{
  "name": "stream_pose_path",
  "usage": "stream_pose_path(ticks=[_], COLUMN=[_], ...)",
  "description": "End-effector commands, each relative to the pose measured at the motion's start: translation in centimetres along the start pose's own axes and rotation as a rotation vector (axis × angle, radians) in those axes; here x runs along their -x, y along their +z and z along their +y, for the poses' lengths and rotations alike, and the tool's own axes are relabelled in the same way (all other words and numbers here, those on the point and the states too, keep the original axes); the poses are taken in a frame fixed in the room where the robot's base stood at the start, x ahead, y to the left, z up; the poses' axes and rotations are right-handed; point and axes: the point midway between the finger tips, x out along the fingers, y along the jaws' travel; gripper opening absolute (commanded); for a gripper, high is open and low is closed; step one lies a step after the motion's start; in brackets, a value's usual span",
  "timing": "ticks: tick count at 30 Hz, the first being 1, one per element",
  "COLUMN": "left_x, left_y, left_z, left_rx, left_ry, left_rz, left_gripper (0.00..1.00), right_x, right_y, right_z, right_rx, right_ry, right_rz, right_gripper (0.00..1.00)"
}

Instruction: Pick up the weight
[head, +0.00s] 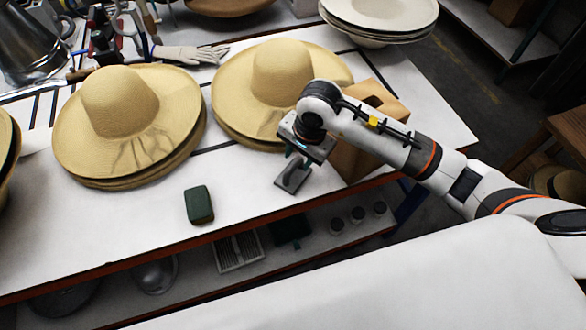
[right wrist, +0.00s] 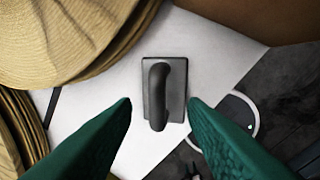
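The weight (head: 292,176) is a dark grey flat block with a raised bar handle. It stands on the white table near the front edge, below my right gripper (head: 299,160). In the right wrist view the weight (right wrist: 165,90) lies between and ahead of the two green fingertips, with its handle pointing toward me. The right gripper (right wrist: 160,103) is open and empty, with white table showing between the fingers. It seems to be above the weight; the exact gap is hard to tell. My left gripper is not in view.
Stacked straw hats (head: 128,120) and (head: 278,80) stand behind and left of the weight. A wooden block (head: 355,152) is close on its right. A dark green block (head: 199,205) lies to the left. The table's front edge is near.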

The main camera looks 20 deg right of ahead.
Motion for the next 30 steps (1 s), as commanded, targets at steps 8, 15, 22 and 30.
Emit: stream_pose_path(ticks=[8,15,22,30], left_x=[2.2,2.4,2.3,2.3], left_y=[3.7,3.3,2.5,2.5], left_z=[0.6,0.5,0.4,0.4], left_rx=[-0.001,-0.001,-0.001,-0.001], left_ry=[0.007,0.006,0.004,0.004], left_rz=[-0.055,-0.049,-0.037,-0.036], left_gripper=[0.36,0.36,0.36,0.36], right_x=[-2.9,-5.4,-5.4,-5.4], right_y=[-0.7,-0.5,-0.5,-0.5], right_z=[0.2,0.2,0.2,0.2], right_rx=[-0.003,-0.001,-0.001,-0.001], right_ry=[-0.003,0.001,0.002,0.002], right_rz=[0.007,0.001,0.000,0.001], right_gripper=[0.40,0.40,0.35,0.00])
